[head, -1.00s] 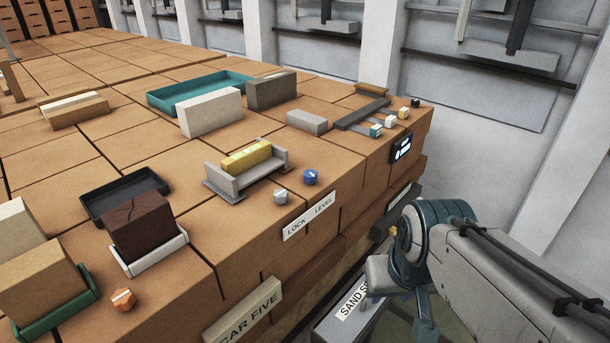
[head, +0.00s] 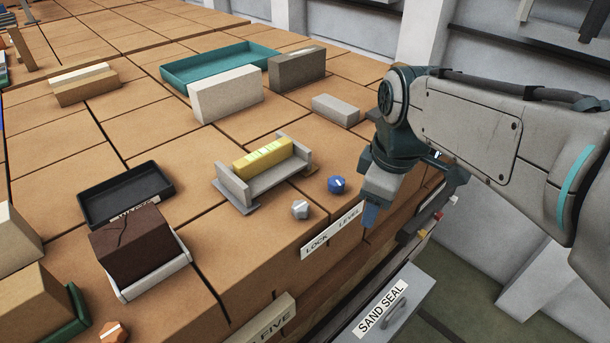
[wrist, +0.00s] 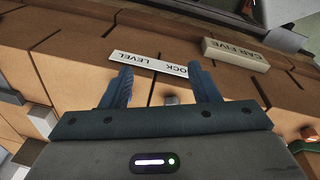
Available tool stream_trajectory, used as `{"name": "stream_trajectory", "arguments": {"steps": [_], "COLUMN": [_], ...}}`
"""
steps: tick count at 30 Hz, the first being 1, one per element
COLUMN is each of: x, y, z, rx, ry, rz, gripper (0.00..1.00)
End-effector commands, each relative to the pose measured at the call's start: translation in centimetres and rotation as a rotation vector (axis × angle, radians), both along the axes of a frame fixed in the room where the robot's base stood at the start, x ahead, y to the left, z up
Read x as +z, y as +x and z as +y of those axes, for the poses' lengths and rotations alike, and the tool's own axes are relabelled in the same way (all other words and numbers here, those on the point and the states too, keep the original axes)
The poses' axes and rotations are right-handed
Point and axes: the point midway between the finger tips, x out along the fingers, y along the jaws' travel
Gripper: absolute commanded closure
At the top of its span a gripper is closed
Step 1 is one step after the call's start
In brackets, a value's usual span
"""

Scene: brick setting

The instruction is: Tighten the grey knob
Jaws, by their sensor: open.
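The grey knob (head: 300,208) stands on the brick top near the front edge, behind the LOCK end of the LOCK LEVEL label (head: 331,233). A blue knob (head: 337,185) stands to its right, behind the LEVEL end. My gripper (head: 370,214) hangs to the right of both knobs by the front edge, pointing down, apart from them. In the wrist view my gripper (wrist: 160,70) is open and empty. A small grey piece, likely the grey knob (wrist: 172,99), shows between the fingers, partly hidden by the gripper body.
A grey cradle with a yellow block (head: 263,158) stands behind the knobs. An orange knob (head: 113,333), a dark brick (head: 134,246) and a black tray (head: 126,196) are at left. Pale and grey blocks (head: 226,95) stand farther back. A SAND SEAL drawer (head: 402,309) is below the edge.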

Motion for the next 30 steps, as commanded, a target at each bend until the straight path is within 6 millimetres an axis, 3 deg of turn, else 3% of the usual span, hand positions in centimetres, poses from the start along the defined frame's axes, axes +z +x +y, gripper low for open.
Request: {"name": "stream_trajectory", "arguments": {"steps": [6, 15, 19, 24, 30], "x": [2.8, 5.3, 5.8, 5.8, 3.4], "y": [3.0, 5.5, 5.9, 6.0, 6.0], "z": [4.6, 10.9, 12.7, 13.6, 13.6], "rx": [0.53, 1.191, 1.366, 1.463, 1.471], "ry": [-0.066, -0.128, -0.14, -0.146, -0.146], "rz": [0.033, 0.07, 0.079, 0.084, 0.088], "gripper": [0.45, 0.45, 0.45, 0.45, 0.45]}}
